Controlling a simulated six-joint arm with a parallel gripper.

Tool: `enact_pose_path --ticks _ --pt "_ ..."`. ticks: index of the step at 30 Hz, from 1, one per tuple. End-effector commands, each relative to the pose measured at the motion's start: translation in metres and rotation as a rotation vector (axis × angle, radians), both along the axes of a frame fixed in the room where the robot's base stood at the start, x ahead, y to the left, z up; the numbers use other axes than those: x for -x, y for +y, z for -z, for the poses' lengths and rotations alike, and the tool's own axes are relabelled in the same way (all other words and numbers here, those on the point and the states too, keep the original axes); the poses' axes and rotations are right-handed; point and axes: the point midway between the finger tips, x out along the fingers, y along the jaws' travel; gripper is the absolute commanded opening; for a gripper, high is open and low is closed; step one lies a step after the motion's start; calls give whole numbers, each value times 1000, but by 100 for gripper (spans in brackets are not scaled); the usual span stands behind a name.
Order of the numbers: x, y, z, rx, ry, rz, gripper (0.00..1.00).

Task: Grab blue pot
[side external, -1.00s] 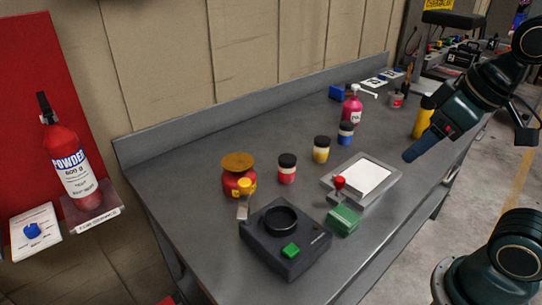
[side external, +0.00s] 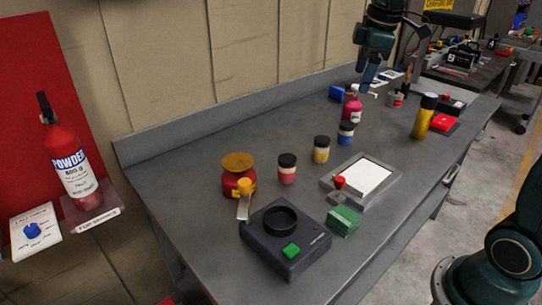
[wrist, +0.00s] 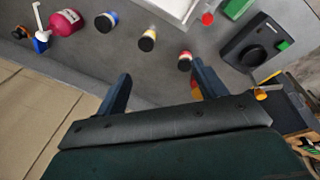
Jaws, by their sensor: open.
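The blue pot (side external: 346,134) is a small jar with a blue band and a dark lid. It stands upright on the grey bench, just in front of a pink bottle (side external: 352,108). In the wrist view the blue pot (wrist: 106,21) is near the top, left of centre. My gripper (side external: 368,78) is raised over the back edge of the bench, beyond the pink bottle. In the wrist view my gripper (wrist: 161,74) has its two fingers wide apart with nothing between them, and the blue pot lies beyond the left fingertip.
A yellow-banded pot (side external: 321,150) and a red-banded pot (side external: 287,169) stand in a row with the blue one. A wide red jar (side external: 238,180), a black device (side external: 285,240), a white-topped scale (side external: 362,178) and a yellow can (side external: 424,116) are also on the bench. The wall is close behind.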

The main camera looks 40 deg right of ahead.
Motion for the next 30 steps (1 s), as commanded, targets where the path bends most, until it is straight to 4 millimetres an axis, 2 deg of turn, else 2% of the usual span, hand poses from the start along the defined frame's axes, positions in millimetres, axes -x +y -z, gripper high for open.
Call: enact_pose_path --ticks 1,6,15,24,30 --pt "-11 -9 4 5 16 -25 70" --pt "-41 -39 17 22 65 -136 70" --pt "-85 -95 53 33 146 -335 70" --pt "-113 -152 101 22 210 -529 70" --pt "-120 -174 123 13 231 -610 70"
